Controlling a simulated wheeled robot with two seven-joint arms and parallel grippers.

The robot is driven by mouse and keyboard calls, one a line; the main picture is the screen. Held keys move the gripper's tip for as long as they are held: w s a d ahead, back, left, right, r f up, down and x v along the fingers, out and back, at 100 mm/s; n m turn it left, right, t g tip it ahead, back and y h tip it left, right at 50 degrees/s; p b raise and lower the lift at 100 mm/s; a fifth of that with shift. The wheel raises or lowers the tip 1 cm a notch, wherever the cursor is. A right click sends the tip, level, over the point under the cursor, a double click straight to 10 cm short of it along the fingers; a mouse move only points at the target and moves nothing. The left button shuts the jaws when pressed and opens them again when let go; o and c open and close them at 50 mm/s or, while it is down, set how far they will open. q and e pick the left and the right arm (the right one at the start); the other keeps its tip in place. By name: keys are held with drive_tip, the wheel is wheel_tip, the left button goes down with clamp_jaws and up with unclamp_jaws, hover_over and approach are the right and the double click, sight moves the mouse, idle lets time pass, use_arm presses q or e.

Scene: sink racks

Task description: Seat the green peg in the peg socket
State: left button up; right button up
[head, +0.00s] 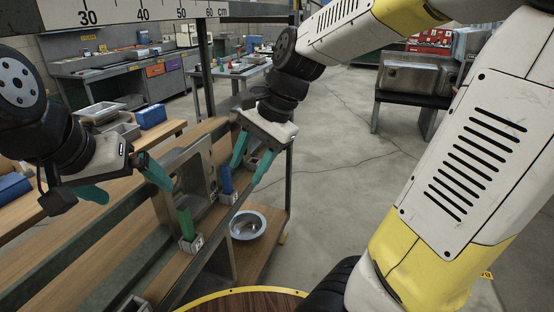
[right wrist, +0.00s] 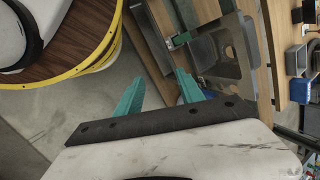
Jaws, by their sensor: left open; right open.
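The green peg (head: 186,222) stands in a small grey block (head: 190,244) on the narrow ledge in front of the steel sink; I cannot tell how deep it sits. A green piece, seemingly this peg, shows in the right wrist view (right wrist: 182,38). A blue peg (head: 226,180) stands in a similar block (head: 228,198) further along. Another grey block (head: 133,304) is cut off at the bottom edge; I cannot tell which block is the peg socket. My left gripper (head: 125,183) is open and empty, up and left of the green peg. My right gripper (head: 245,174) is open and empty, near the blue peg.
A steel bowl (head: 248,225) sits on the lower shelf right of the ledge. The steel sink panel (head: 190,175) rises behind the pegs. A round wooden top with a yellow rim (head: 250,299) is at the bottom. Open floor lies to the right.

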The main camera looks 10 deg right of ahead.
drive_tip(key=s+d+r+n+t+h, duration=0.2)
drive_tip(key=s+d+r+n+t, duration=0.1)
drive_tip(key=s+d+n, duration=0.4)
drive_tip(key=shift+s+n+t, duration=0.25)
drive_tip(key=shift+n+t, duration=0.55)
drive_tip(key=shift+n, duration=0.6)
drive_tip(key=shift+r, duration=0.1)
